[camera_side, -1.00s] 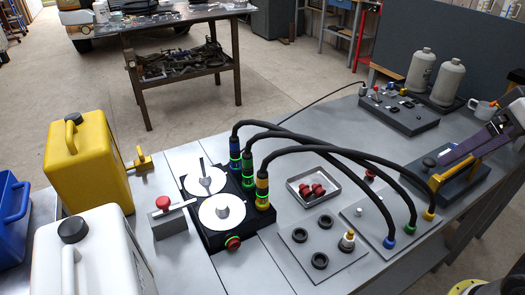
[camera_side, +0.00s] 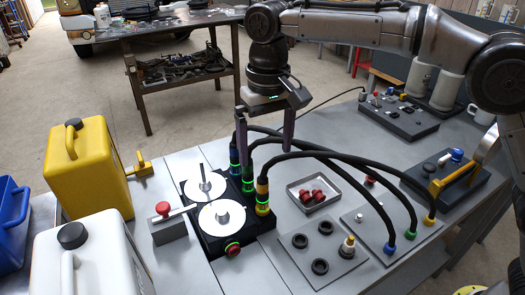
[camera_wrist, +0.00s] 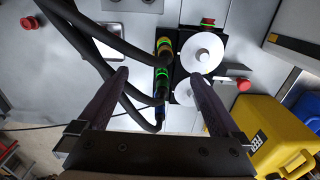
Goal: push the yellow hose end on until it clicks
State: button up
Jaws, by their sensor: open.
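Black hoses curve from all three to the right. My gripper (camera_side: 264,148) is open and empty, pointing down above the row. In the wrist view its fingers (camera_wrist: 158,75) lie on either side of the row, with the yellow end beyond the tips. How fully the yellow end is seated cannot be told.
Two white discs (camera_side: 222,215) and a red button (camera_side: 232,249) are beside the hose ends. A red-knobbed grey box (camera_side: 168,225) and a yellow can (camera_side: 85,170) stand left. A tray (camera_side: 314,192) with red parts and a plate with black rings (camera_side: 320,266) lie right.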

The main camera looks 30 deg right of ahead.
aim_at(263, 178)
jog(key=shift+s+a+f, duration=0.25)
jog(key=shift+a+f, duration=0.3)
jog(key=shift+f, duration=3.9)
jog(key=shift+c, duration=0.2)
grip_shut()
